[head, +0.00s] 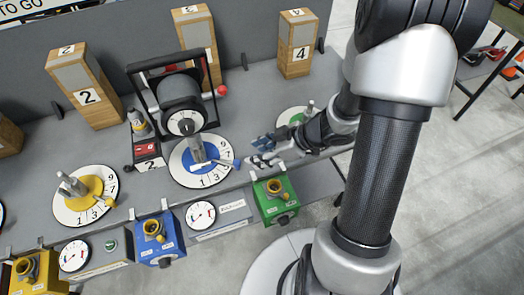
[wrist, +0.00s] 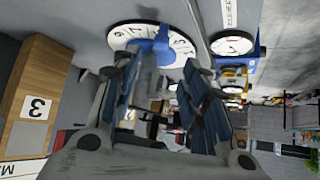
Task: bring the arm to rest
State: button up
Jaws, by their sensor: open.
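My gripper (head: 262,151) is in the head view, right of the blue dial (head: 185,174) and just above the bench's front part. Its fingers point left toward the dial. In the wrist view my gripper (wrist: 160,95) shows two blue-padded fingers spread apart, with nothing held between them. The blue dial (wrist: 183,47) with its white numbered ring lies beyond the fingertips. I cannot tell whether a finger touches the dial's handle.
A green box (head: 274,199), a blue box (head: 158,240) and a white gauge (head: 201,215) line the bench front. A yellow dial (head: 77,192) lies left. Wooden blocks (head: 86,95) and a black-framed lamp-like device (head: 181,108) stand behind. Open floor (head: 440,190) lies right.

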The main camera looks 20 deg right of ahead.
jog(key=shift+s+d+r, duration=0.2)
jog(key=shift+d+r, duration=0.05)
jog(key=shift+r, duration=0.05)
dwell(0.4)
jog(key=w+d+r+m+t+h, duration=0.1)
jog(key=w+d+r+m+h, duration=0.15)
jog(key=d+r+h, duration=0.4)
jog(key=w+d+r+m+t+h, duration=0.2)
jog(key=r+m+h, duration=0.1)
jog(key=r, duration=0.6)
jog(key=s+a+r+m+g+y, duration=0.1)
jog(key=s+a+r+m+g, duration=0.1)
jog(key=s+a, duration=0.4)
jog(key=s+a+r+m+g+y, duration=0.1)
jog(key=s+a, duration=0.6)
jog(key=s, duration=0.8)
notch_tip(320, 180, up, 2)
jog(key=shift+r+m+g, duration=0.1)
jog(key=shift+m+g, duration=0.4)
jog(key=shift+m, duration=0.35)
